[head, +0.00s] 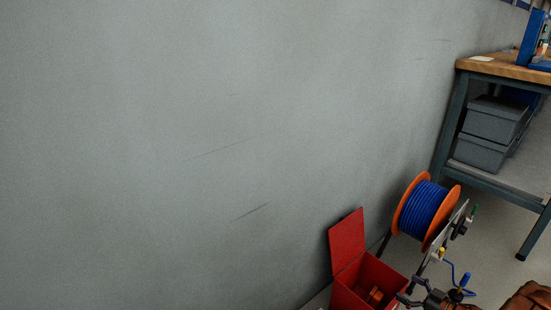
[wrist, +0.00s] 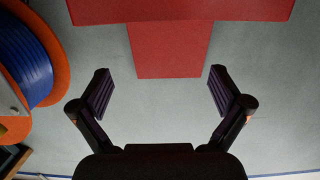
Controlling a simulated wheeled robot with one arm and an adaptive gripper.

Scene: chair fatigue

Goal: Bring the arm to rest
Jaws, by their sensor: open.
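My gripper (wrist: 160,92) is open in the wrist view, its two dark fingers spread wide apart with nothing between them. Pale grey floor or wall shows between the fingers. A red thing (wrist: 180,10) with a narrower red part below it lies beyond the fingertips.
In the head view a red box (head: 347,297) with a raised lid stands at the bottom. An orange reel (head: 424,210) of blue hose is behind it, and it also shows in the wrist view (wrist: 58,60). A workbench (head: 497,66) holding grey bins (head: 488,124) stands right. Grey wall fills the left.

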